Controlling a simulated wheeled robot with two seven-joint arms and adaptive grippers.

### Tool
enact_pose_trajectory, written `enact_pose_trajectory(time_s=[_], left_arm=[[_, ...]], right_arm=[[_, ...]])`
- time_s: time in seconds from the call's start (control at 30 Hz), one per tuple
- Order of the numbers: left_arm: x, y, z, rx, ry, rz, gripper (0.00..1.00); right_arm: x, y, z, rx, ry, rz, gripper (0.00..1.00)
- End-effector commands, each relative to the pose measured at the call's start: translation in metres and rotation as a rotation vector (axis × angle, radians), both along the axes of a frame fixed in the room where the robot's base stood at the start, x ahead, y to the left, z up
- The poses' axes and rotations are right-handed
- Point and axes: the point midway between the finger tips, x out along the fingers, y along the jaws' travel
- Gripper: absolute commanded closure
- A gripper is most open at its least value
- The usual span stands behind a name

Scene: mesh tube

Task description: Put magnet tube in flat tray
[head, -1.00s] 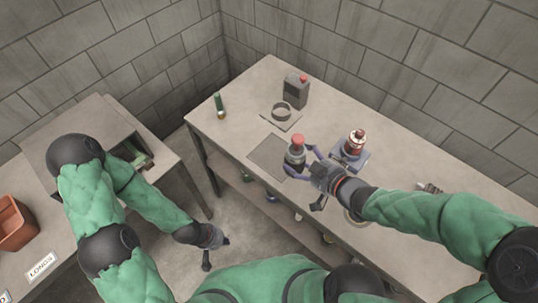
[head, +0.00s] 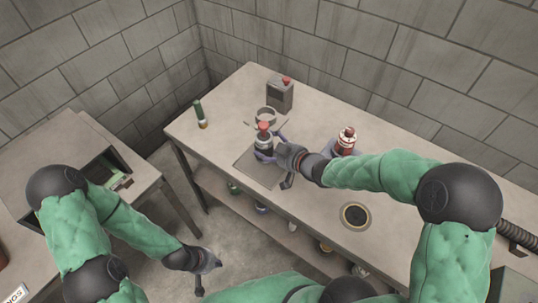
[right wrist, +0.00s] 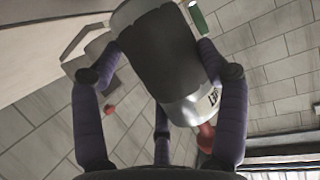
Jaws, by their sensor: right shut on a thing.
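A dark grey tube (head: 265,145) with a red cap is held in my right gripper (head: 268,151). In the right wrist view the same tube (right wrist: 165,55) fills the space between the fingers, with a pale band and partly hidden lettering near its red end. In the head view it appears over the back edge of a flat dark rectangle (head: 254,172), which looks like the flat tray. Its height above the surface is unclear. My left gripper (head: 207,278) hangs over the floor, away from the workbench; its fingers are too small to read.
A ring stand (head: 265,115) is just behind the held tube. A grey canister (head: 280,97) stands behind it. A green tube (head: 200,113) is at the left end of the bench. A red-and-white bottle (head: 346,140) and a round disc (head: 355,215) are to the right.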

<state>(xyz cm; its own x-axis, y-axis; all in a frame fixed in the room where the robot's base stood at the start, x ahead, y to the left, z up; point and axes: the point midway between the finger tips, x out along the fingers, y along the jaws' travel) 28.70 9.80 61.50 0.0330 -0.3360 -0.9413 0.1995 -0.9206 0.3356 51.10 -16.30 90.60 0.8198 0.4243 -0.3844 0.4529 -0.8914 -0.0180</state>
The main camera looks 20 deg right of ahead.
Motion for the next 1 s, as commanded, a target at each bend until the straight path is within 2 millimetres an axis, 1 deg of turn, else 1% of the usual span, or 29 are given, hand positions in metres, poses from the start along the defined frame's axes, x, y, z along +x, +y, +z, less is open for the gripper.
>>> enact_pose_trajectory(time_s=[0.17,0.3,0.4,0.67,0.8,0.83,0.87,0.9,1.0], left_arm=[[0.000,0.000,-0.005,0.000,-0.001,0.000,1.00],[0.000,0.000,-0.018,0.000,-0.001,0.000,1.00],[0.000,0.000,-0.024,0.000,0.000,0.000,1.00],[0.000,0.000,-0.023,0.000,0.000,0.000,1.00],[0.000,0.000,-0.026,0.000,0.000,0.000,1.00],[0.000,0.000,-0.026,0.000,0.000,0.000,1.00],[0.000,0.000,-0.025,0.000,0.000,0.000,1.00],[0.000,0.000,-0.025,0.000,0.000,0.000,1.00],[0.000,0.000,-0.025,0.000,0.000,0.000,1.00]], right_arm=[[0.007,0.001,-0.007,0.001,-0.003,0.000,0.77],[0.007,0.000,-0.027,0.000,-0.002,-0.001,0.77],[0.007,0.000,-0.037,-0.001,-0.004,0.000,0.77],[0.007,0.000,-0.036,-0.001,-0.004,0.000,0.77],[0.007,0.000,-0.040,0.000,-0.002,-0.001,0.77],[0.007,0.000,-0.041,0.000,-0.001,0.000,0.23],[0.007,0.000,-0.040,0.000,-0.001,0.000,0.15],[0.007,0.000,-0.040,0.000,-0.001,0.000,0.04],[0.007,0.000,-0.040,0.000,-0.001,0.000,0.02]])
